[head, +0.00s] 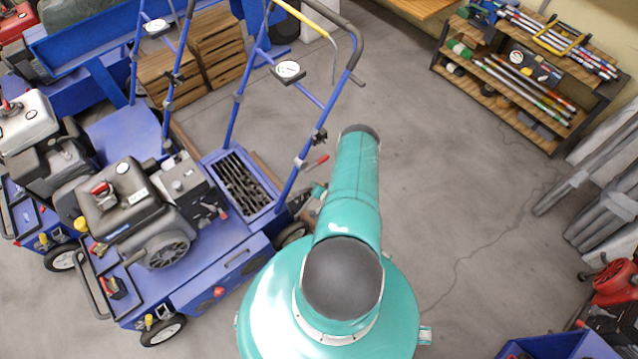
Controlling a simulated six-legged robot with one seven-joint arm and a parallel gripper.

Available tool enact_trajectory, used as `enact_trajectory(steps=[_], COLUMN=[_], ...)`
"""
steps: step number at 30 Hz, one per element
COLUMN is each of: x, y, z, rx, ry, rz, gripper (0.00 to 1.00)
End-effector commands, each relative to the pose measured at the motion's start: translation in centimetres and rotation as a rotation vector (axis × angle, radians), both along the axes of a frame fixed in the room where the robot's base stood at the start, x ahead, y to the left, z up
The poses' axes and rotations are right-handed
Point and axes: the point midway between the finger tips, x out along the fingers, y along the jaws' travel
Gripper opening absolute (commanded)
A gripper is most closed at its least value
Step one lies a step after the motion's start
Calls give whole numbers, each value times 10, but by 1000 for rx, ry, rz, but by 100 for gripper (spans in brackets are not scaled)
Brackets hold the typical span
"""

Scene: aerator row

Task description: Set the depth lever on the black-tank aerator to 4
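The black-tank aerator (200,285) is the nearest blue machine, left of my teal arm. Its black engine tank (118,195) has a red cap. A red-tipped lever (318,160) sticks out at its right handlebar, just left of my arm. A small red knob (223,213) shows beside the engine. I cannot tell which is the depth lever, and no scale numbers are readable. My arm hides part of the machine's right side. A small teal part beside my arm is probably my wrist; my gripper's fingers cannot be made out there.
A second blue aerator with a silver tank (25,122) stands close on the left. Wooden crates (215,45) stand behind. A shelf rack (525,75) is at the upper right, grey posts (600,185) at the right edge. A blue bin (565,346) is at lower right. Open floor lies between.

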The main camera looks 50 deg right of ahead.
Motion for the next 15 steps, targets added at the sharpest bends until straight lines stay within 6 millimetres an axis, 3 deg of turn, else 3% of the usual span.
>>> enact_trajectory(steps=[15], x=[-2], y=[-2], z=[-16], rx=[125], ry=[-29], rz=[-3], gripper=[0])
